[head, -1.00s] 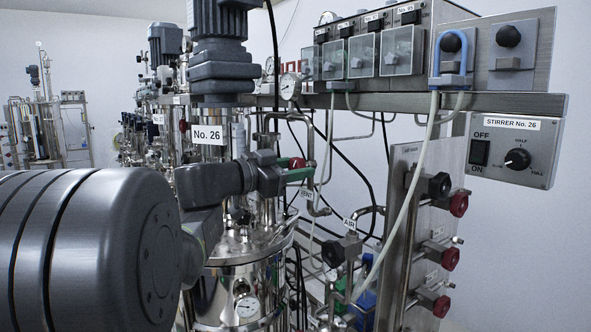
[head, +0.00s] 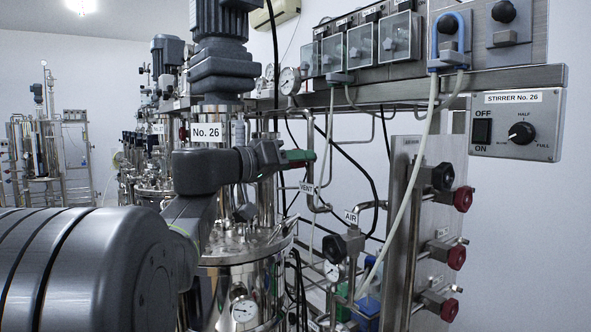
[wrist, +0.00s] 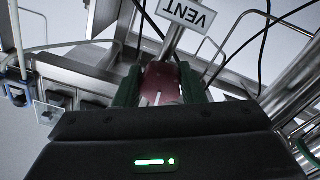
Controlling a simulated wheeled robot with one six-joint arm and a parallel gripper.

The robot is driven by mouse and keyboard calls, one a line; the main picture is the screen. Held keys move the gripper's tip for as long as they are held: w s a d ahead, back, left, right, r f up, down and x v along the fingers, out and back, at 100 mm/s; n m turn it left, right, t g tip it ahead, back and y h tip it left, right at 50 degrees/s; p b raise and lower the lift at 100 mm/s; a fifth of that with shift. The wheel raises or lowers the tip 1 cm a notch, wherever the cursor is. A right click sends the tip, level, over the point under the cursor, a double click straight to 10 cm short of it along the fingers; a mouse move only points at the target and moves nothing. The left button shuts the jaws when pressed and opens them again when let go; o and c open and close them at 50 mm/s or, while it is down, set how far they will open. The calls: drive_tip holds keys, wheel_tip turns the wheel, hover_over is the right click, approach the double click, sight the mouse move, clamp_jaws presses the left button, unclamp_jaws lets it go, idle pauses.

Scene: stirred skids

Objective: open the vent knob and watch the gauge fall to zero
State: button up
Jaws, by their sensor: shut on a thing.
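The red vent knob (wrist: 160,84) shows in the wrist view between the green fingers of my gripper (wrist: 158,88), which is shut on it. A white mark is visible on the knob. The VENT tag (wrist: 187,12) hangs just beyond it, upside down there; in the head view the tag (head: 307,188) is below my gripper (head: 300,157). The fingers hide the knob in the head view.
An AIR valve (head: 342,245) and a panel with several red and black knobs (head: 440,230) stand to the right. The stirrer box (head: 516,125) is at upper right. Hoses and pipes crowd around the gripper; a pale hose (head: 410,195) crosses the panel.

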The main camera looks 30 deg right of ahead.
drive_tip(key=shift+n, duration=1.2)
drive_tip(key=shift+b, duration=0.3)
drive_tip(key=o, duration=1)
drive_tip(key=s+a+b, duration=0.1)
drive_tip(key=a+b, duration=0.1)
drive_tip(key=a, duration=1.1)
drive_tip(key=shift+a, duration=0.4)
drive_tip(key=shift+s+d, duration=0.1)
drive_tip(key=d, duration=0.4)
drive_tip(key=d+p, duration=0.1)
drive_tip(key=d, duration=0.4)
drive_tip(key=w+d+p, duration=0.1)
drive_tip(key=d, duration=0.3)
drive_tip(key=shift+w+d, duration=0.1)
drive_tip(key=shift+d, duration=0.25)
